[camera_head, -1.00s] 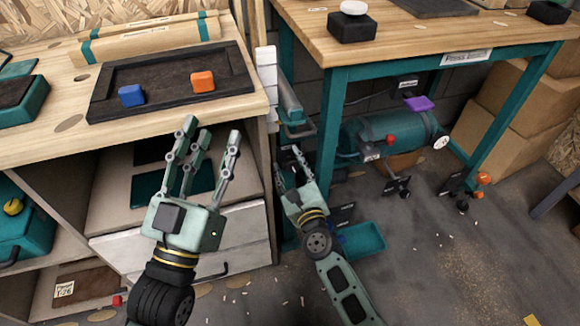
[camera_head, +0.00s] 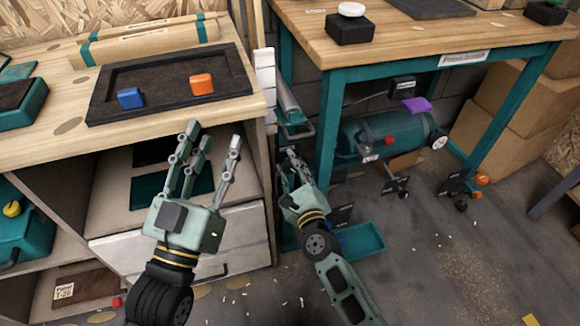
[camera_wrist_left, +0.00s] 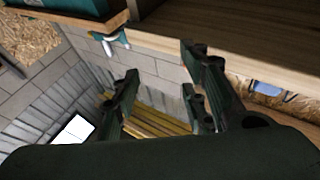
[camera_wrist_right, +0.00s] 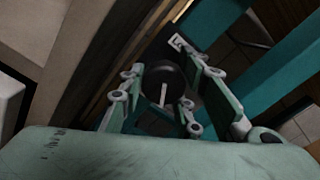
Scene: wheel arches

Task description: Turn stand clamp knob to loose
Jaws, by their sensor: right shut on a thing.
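My right gripper (camera_head: 287,160) reaches down beside the gap between the cabinet and the teal-legged table. In the right wrist view it is shut on a round black knob (camera_wrist_right: 163,88) with a pale line across its face. The fingers (camera_wrist_right: 160,100) stand around the knob. In the head view the knob is hidden behind the hand, and I cannot read which setting its line points to. My left gripper (camera_head: 214,136) is open and empty in front of the cabinet's upper shelf, below the worktop edge. It also shows open in the left wrist view (camera_wrist_left: 160,85).
The worktop holds a black tray (camera_head: 236,68) with blue (camera_head: 130,98) and orange (camera_head: 202,84) blocks. A teal table leg (camera_head: 330,135) stands close right of my right gripper. A teal tank (camera_head: 395,136) lies under that table. A teal bin (camera_head: 362,241) sits on the floor.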

